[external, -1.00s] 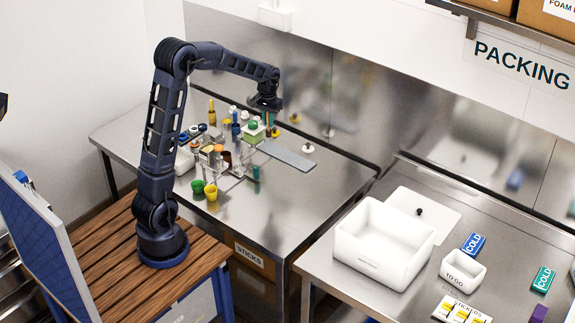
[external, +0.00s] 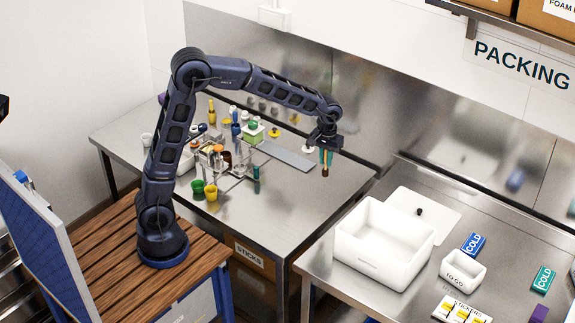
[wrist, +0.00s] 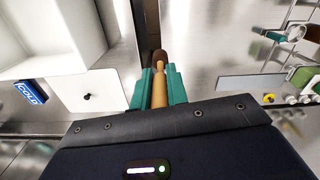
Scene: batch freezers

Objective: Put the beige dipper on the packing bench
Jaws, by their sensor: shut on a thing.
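My gripper (external: 326,154) is shut on the beige dipper (external: 325,170), which hangs head down in the air near the right end of the left-hand bench. In the wrist view the dipper (wrist: 160,88) lies between the teal fingers (wrist: 158,85). Its shaft is tan and its far end is darker brown. The packing bench (external: 490,215) is the steel bench at the right, below the PACKING sign. My gripper is left of it, and the dipper is apart from any surface.
The packing bench holds a white open box (external: 385,245), a flat white lid (external: 430,215), a TO GO tub (external: 463,271), cold packs (external: 473,244) and a stickers sheet (external: 462,310). Several bottles and cups crowd the left bench (external: 300,205). A gap separates the benches.

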